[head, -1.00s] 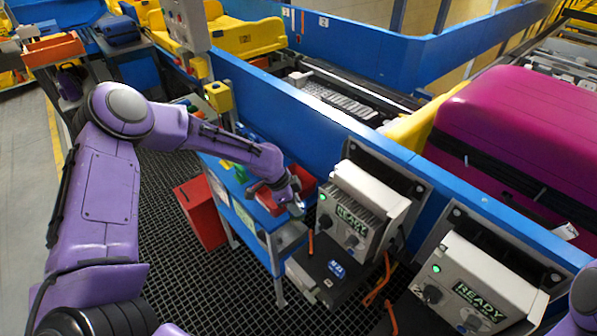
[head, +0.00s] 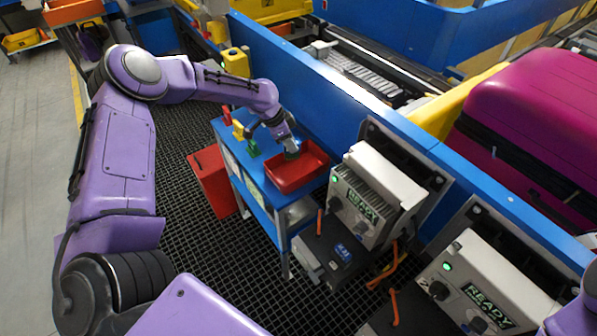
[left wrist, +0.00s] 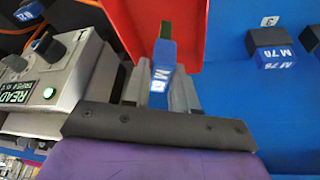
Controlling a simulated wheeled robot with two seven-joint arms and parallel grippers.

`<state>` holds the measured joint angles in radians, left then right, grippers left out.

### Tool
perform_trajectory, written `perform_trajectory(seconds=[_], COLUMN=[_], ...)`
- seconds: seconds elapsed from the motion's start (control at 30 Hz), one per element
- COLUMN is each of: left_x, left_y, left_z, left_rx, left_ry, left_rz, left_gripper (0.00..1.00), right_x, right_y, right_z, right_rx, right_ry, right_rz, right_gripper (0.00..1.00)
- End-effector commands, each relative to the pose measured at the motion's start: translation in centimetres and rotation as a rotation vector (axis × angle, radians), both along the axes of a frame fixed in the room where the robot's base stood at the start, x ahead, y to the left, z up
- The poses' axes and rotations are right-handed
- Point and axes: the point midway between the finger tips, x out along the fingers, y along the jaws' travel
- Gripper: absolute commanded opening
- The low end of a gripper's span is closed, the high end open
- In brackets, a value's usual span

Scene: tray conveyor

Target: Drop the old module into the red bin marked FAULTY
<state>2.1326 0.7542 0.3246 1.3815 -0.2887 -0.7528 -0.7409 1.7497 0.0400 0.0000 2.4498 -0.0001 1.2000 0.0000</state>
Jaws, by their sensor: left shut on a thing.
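My left gripper (head: 291,152) is shut on a small module, with a blue, lettered face and a green patch, which shows between the fingers in the left wrist view (left wrist: 163,62). In the head view, the gripper is above a shallow red tray (head: 312,166) on the blue cart; the wrist view shows the tray's red surface (left wrist: 140,25) behind the module. I cannot read a FAULTY mark on either red container. My right gripper is not in view.
Two READY units (head: 362,195) (head: 470,270) stand right of the cart. A blue-labelled module (head: 343,253) rests on a dark shelf below the first one. Coloured pieces (head: 252,148) stand on the cart (head: 262,178). Dark modules (left wrist: 270,50) show in the wrist view.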

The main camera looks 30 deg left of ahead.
Motion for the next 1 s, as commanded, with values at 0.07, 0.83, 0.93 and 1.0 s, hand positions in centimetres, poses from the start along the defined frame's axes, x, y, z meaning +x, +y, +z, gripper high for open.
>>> perform_trajectory(seconds=[0.07, 0.83, 0.93, 1.0], left_x=[0.0, -0.9, -1.6, -2.0], left_y=[0.0, 1.1, 1.8, 2.2], left_z=[-0.1, 3.6, 5.8, 7.2], left_rx=[0.0, 0.0, 0.0, 0.0], left_ry=[-0.001, -0.008, -0.008, -0.007], left_rz=[0.001, 0.002, 0.002, 0.002], left_gripper=[0.0, 0.57, 0.57, 0.57], right_x=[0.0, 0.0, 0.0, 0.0], right_y=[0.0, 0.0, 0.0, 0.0], right_z=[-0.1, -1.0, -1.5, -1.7], right_rx=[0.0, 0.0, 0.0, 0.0], right_ry=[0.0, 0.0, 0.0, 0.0], right_rz=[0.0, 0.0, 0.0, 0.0], right_gripper=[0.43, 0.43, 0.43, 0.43])
